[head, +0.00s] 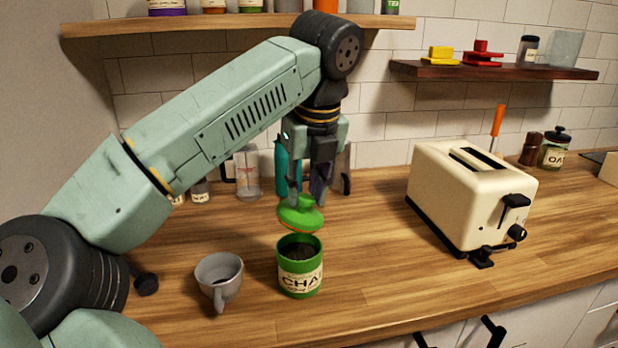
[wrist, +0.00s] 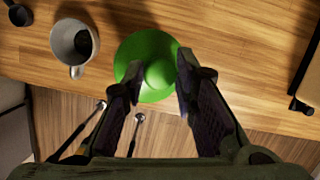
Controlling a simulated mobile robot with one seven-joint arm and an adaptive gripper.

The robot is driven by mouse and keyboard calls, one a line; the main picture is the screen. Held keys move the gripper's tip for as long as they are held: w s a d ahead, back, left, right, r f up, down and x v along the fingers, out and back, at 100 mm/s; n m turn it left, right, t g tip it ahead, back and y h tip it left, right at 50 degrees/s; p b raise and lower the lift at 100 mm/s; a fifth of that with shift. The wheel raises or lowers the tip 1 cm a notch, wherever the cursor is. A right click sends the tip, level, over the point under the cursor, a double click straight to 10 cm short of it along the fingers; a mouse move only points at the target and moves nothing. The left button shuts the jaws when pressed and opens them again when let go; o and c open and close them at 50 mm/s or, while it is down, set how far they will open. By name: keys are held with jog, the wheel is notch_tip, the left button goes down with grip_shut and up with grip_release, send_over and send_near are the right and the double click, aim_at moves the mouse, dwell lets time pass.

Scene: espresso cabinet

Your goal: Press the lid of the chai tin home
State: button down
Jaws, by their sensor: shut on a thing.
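The green chai tin (head: 300,278) stands upright and open on the wooden counter, with dark contents showing inside. Its label reads CHA. My gripper (head: 312,200) is above the tin, shut on the green lid (head: 299,217) by its knob. The lid is held a little above the tin's rim, apart from it, and looks slightly tilted in the head view. In the wrist view the lid (wrist: 146,62) shows from above as a green disc between my fingers (wrist: 158,80), and the tin is hidden beneath it.
A cream toaster (head: 472,195) stands at the right. A teal bottle (head: 281,165) and a glass jar (head: 247,172) stand behind my gripper. The counter between tin and toaster is clear.

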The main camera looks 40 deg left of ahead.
aim_at(306, 213)
jog(key=shift+s+f+b, duration=0.15)
jog(key=shift+f+b, duration=0.25)
jog(key=shift+f, duration=0.1)
notch_tip(306, 213, down, 5)
jog(key=b, duration=0.3)
jog(key=shift+r, duration=0.15)
jog(key=shift+s+f+b, duration=0.1)
jog(key=shift+f+b, duration=0.2)
jog(key=shift+b, duration=0.15)
jog(key=shift+d+f, duration=0.15)
jog(key=shift+s+a+r, duration=0.1)
jog(key=shift+a+r, duration=0.05)
jog(key=shift+r, duration=0.3)
jog(key=shift+s+a+r, duration=0.1)
jog(key=shift+r, duration=0.35)
jog(key=shift+f, duration=0.25)
dwell(1.5)
jog(key=shift+r, duration=0.1)
jog(key=c, duration=1.2)
grip_release()
jog(key=shift+o, duration=0.4)
